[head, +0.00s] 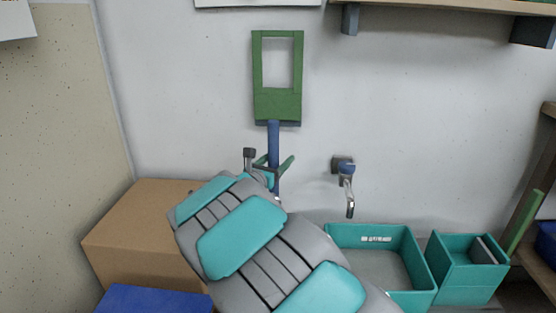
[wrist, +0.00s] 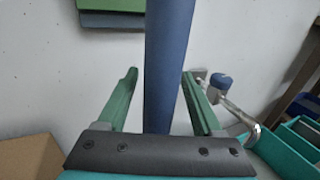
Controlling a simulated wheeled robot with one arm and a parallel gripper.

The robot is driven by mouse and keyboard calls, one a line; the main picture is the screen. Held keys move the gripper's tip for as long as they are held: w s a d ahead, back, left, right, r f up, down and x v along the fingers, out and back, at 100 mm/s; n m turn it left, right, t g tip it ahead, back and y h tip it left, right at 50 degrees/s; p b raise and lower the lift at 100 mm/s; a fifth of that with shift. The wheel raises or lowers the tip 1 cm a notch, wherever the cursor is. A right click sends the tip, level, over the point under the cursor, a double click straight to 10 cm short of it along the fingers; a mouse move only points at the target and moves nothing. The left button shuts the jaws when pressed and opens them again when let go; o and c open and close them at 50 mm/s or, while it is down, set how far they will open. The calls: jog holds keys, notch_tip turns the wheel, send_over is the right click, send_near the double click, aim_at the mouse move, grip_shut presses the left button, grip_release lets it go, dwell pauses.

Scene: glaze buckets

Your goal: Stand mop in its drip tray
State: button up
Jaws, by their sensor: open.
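A blue pole (head: 273,138) stands upright near the white wall, with a flat green frame (head: 277,108) at its top; this looks like the mop. Its lower end is hidden behind my arm. My gripper (head: 275,162) is open, its green fingers on either side of the pole. In the wrist view the pole (wrist: 168,60) runs between the spread fingers of my gripper (wrist: 159,76), with a gap showing on both sides. I cannot tell which container is the drip tray; a teal basin (head: 412,262) stands low at the right.
A metal tap (head: 347,180) sticks out of the wall right of the pole. A smaller teal box (head: 466,277) stands beside the basin. A cardboard box (head: 135,232) and a blue surface (head: 153,299) are at the left. A shelf (head: 440,5) hangs at upper right.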

jog(key=shift+s+r, duration=0.15)
jog(key=shift+r, duration=0.05)
jog(key=v, duration=1.1)
jog(key=shift+s+a, duration=0.2)
jog(key=shift+s, duration=0.15)
